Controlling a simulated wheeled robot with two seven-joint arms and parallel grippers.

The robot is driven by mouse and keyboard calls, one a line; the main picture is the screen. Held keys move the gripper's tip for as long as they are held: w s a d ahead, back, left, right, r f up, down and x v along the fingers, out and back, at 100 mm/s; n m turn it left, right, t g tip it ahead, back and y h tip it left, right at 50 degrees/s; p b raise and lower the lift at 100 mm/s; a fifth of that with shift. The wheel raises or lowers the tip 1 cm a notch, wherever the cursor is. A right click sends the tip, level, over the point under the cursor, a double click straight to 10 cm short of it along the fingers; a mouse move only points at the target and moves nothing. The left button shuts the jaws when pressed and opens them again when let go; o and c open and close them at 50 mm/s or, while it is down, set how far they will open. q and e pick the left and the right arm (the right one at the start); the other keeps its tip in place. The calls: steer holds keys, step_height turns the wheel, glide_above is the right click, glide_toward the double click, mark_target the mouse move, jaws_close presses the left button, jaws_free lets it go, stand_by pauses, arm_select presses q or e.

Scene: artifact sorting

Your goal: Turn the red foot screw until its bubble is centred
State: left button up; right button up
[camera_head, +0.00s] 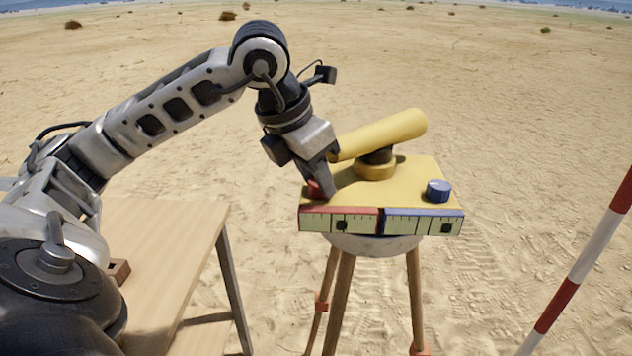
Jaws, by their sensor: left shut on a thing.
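The red foot screw (314,190) sits at the left of the yellow levelling instrument (410,178) and is partly hidden by my fingers. My left gripper (322,188) comes down from above and is shut on the red screw. The red-edged level strip (315,222) on the front face has a dark bubble mark (341,225) that looks near the strip's middle; exact centring is too small to tell. The blue-edged strip (405,224) beside it has its dark mark (446,228) well right of the middle. My right gripper is not in view.
A blue foot screw (438,191) stands at the instrument's right. A yellow telescope (385,134) rises over the plate, close to my left gripper. A wooden tripod (342,295) carries the instrument. A wooden table (185,235) is at left, a red-and-white pole (590,250) at right.

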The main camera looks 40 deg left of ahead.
arm_select(q)
steer(key=shift+a+m+h+b, duration=0.1)
steer(key=shift+m+h+b, duration=0.3)
steer(key=shift+m, duration=0.7)
steer(key=shift+w+a+r+m+h, duration=0.1)
steer(key=shift+m+h, duration=0.3)
steer(key=shift+m, duration=0.6)
steer(key=shift+g, duration=0.3)
steer(key=o, duration=0.9)
steer(key=shift+o, duration=0.4)
